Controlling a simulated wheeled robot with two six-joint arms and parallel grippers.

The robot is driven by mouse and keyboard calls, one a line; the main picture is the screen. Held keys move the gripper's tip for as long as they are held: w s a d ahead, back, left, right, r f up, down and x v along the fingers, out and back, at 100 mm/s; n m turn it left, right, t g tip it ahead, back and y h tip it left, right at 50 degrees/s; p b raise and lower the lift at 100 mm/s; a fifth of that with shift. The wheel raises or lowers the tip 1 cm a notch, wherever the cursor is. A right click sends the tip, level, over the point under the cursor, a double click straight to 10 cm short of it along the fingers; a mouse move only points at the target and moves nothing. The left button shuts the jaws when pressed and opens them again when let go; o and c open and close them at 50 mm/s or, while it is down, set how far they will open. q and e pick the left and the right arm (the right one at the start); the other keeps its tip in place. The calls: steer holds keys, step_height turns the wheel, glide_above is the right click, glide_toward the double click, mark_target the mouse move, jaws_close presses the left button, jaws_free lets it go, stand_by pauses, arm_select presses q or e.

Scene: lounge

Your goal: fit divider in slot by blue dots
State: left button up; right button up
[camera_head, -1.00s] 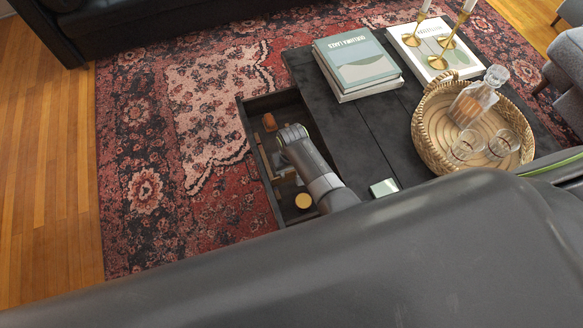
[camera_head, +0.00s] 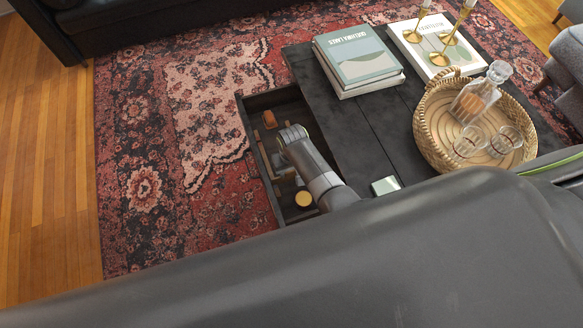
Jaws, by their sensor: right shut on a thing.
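An open drawer (camera_head: 261,171) sticks out from the left side of the dark coffee table. My right gripper (camera_head: 284,158) reaches down into it, and its fingers are mostly hidden behind my own wrist. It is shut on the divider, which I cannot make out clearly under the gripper. Pale wooden pieces show beside the wrist inside the drawer. The blue dots and the slot are too small or hidden. My left gripper is out of view.
The drawer also holds a brown item (camera_head: 269,119) and a round yellow-topped item (camera_head: 303,199). On the table (camera_head: 351,137) stand books (camera_head: 358,60), a wicker tray (camera_head: 425,128) with a decanter and glasses, candlesticks (camera_head: 443,48) and a small pale green box (camera_head: 385,186).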

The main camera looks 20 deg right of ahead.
steer(key=shift+f+b, duration=0.55)
steer(key=shift+f, duration=0.3)
steer(key=o, duration=1.5)
